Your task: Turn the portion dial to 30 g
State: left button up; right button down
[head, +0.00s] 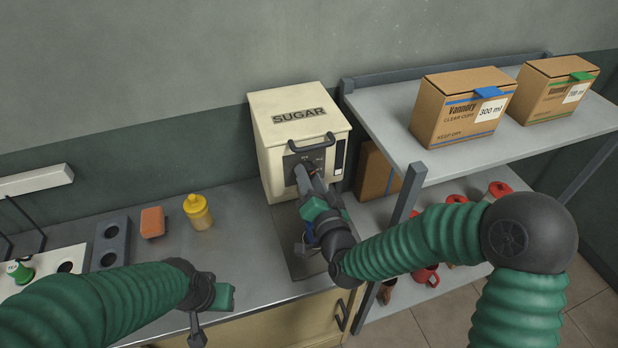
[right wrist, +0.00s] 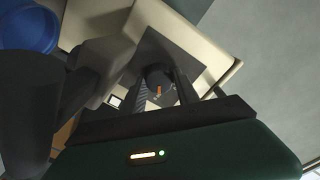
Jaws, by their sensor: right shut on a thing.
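The cream sugar dispenser (head: 267,120) stands on the counter against the wall, with a dark front panel. My right gripper (head: 301,172) reaches that panel and is shut on the portion dial, which it mostly hides in the head view. In the right wrist view the dark round dial (right wrist: 159,80) with an orange pointer mark sits between the two fingers (right wrist: 162,92). The dial's markings are too small to read. My left gripper (head: 212,312) hangs over the counter's front edge at the lower left; its fingers are not clear enough to judge.
A yellow-capped bottle (head: 198,212) and an orange sponge (head: 152,222) stand on the counter, left of the dispenser. At right, a shelf (head: 385,125) holds cardboard cup boxes (head: 462,108), with red mugs (head: 425,275) below. Counter space between bottle and dispenser is clear.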

jog(key=shift+f+m, duration=0.2)
jog(key=shift+m, duration=0.3)
jog(key=c, duration=1.3)
grip_release()
jog(key=o, duration=0.4)
jog(key=shift+r, duration=0.1)
